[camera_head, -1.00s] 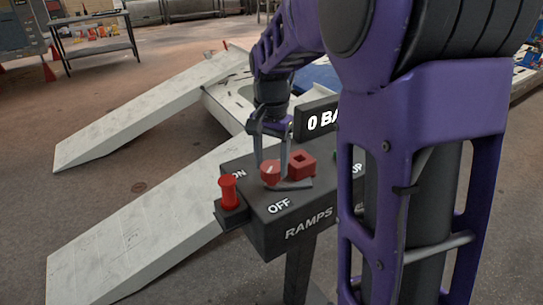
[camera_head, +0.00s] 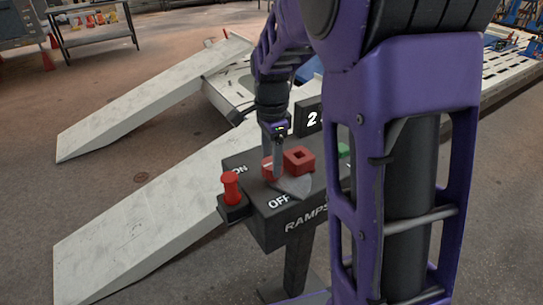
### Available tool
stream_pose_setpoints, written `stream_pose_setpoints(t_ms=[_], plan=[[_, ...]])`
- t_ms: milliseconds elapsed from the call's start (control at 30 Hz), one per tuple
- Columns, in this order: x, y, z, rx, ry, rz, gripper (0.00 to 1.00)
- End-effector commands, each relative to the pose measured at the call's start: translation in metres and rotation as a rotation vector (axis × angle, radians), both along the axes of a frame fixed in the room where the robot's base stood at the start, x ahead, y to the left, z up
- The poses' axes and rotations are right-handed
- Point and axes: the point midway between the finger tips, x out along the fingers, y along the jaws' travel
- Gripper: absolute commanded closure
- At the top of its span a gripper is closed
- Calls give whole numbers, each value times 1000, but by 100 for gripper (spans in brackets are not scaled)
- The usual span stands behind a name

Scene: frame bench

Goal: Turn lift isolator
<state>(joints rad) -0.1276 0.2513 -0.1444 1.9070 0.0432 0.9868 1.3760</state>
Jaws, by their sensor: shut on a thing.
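The dark control box labelled RAMPS (camera_head: 262,222) stands on a post, with ON and OFF marked on its top. A red knob (camera_head: 267,168), which looks like the lift isolator, sits between these marks. My gripper (camera_head: 274,168) points down from above and is shut on the knob. Its fingers partly hide the knob, so I cannot tell its exact angle. A flat grey piece (camera_head: 295,188) shows beside the knob, above OFF. A red square block with a hole (camera_head: 299,160) stands just right of the knob. A dark display (camera_head: 309,118) behind reads "2", the rest hidden by my arm.
A red plunger-shaped part (camera_head: 231,188) stands at the box's left end. A green part (camera_head: 343,149) shows at right, partly behind my arm. Two pale ramps (camera_head: 140,225) slope behind and left of the box.

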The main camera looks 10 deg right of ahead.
Motion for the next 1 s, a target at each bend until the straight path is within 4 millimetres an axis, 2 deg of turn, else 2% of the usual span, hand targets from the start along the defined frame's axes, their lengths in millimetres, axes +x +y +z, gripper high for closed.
stream_pose_setpoints(t_ms=[500, 533, 567, 867, 1000], plan=[[1, -1, 1, 0, -3, -21, 100], [1, 0, 1, 0, -3, -21, 31], [1, 0, 1, 0, -3, -21, 25], [0, 0, 1, 0, -1, -18, 23], [1, 0, 11, 0, -5, -17, 23]])
